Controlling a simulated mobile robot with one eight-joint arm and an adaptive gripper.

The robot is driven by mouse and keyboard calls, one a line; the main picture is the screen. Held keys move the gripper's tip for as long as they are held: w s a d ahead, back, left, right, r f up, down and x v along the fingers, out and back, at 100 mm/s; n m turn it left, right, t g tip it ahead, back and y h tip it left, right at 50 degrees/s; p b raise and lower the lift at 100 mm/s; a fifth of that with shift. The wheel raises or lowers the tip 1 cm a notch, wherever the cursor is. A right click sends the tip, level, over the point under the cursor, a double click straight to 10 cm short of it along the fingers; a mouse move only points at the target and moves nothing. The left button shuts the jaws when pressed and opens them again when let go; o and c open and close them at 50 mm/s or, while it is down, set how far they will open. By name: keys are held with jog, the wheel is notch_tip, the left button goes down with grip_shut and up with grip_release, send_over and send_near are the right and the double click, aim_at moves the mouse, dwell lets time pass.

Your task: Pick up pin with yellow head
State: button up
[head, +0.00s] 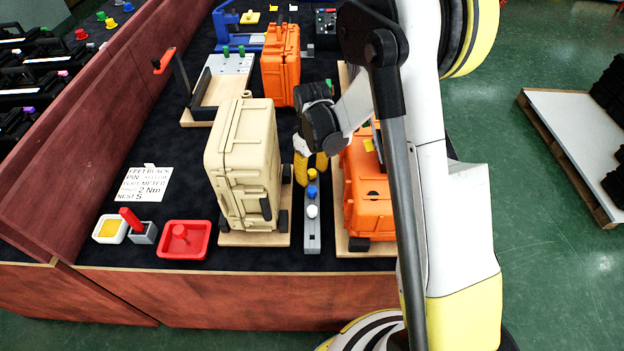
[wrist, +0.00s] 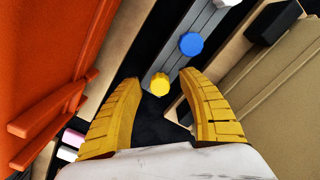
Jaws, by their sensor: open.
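The pin with the yellow head (wrist: 159,84) stands at the end of a grey rail-like holder (head: 312,238), in line with a blue-headed pin (wrist: 191,43) and a white-headed pin (head: 312,211). My gripper (wrist: 157,82) is open, its two yellow fingers spread to either side of the yellow head in the wrist view. The fingers do not visibly touch it. In the head view my gripper (head: 310,166) points down at the far end of the holder, between two cases. The pin's shaft is hidden.
A beige case (head: 243,165) stands close on the left and an orange case (head: 368,205) close on the right, each on a wooden base, leaving a narrow gap. A red tray (head: 184,240) and a paper sign (head: 146,184) lie further left.

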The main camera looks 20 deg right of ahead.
aim_at(312, 172)
grip_shut()
notch_tip(312, 172, up, 14)
jog(key=p, duration=0.6)
jog(key=shift+f+p, duration=0.2)
jog(key=shift+p, duration=0.1)
dwell(0.3)
